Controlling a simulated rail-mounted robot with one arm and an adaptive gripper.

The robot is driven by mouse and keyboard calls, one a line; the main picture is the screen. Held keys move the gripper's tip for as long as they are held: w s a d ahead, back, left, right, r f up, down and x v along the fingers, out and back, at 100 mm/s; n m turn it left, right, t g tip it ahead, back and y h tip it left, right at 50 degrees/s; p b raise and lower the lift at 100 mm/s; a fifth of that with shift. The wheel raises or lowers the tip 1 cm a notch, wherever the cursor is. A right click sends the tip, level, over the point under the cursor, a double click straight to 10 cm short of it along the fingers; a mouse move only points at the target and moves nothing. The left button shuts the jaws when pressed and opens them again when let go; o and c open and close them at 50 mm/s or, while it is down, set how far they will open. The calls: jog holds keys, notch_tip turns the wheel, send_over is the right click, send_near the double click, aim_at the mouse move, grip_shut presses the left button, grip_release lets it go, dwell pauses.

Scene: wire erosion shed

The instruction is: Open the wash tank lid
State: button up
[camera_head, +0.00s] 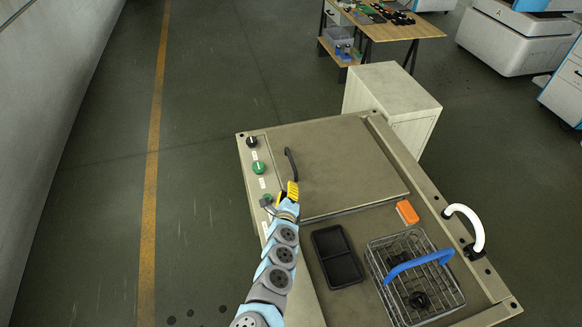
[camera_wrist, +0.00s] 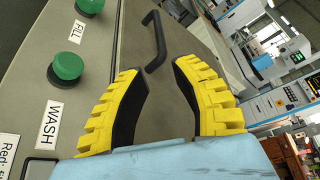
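The wash tank lid (camera_head: 352,165) is a flat beige panel on top of the tank cabinet, and it lies closed. A black bar handle (camera_head: 291,165) stands near its left edge. The handle also shows in the wrist view (camera_wrist: 158,38), just beyond my fingertips, with its near end in line with the gap between them. My gripper (camera_head: 291,190), with yellow ribbed fingers and dark inner pads, is at the near end of the handle. In the wrist view my gripper (camera_wrist: 161,74) is open, with nothing held. Whether a finger touches the handle cannot be told.
Green buttons (camera_wrist: 67,66) labelled WASH and FILL line the panel left of the lid. Before the lid are a black tray (camera_head: 337,256), an orange block (camera_head: 407,212) and a wire basket (camera_head: 375,262) with a blue handle.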

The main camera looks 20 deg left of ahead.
jog(key=shift+w+f, duration=0.2)
jog(key=shift+f, duration=0.05)
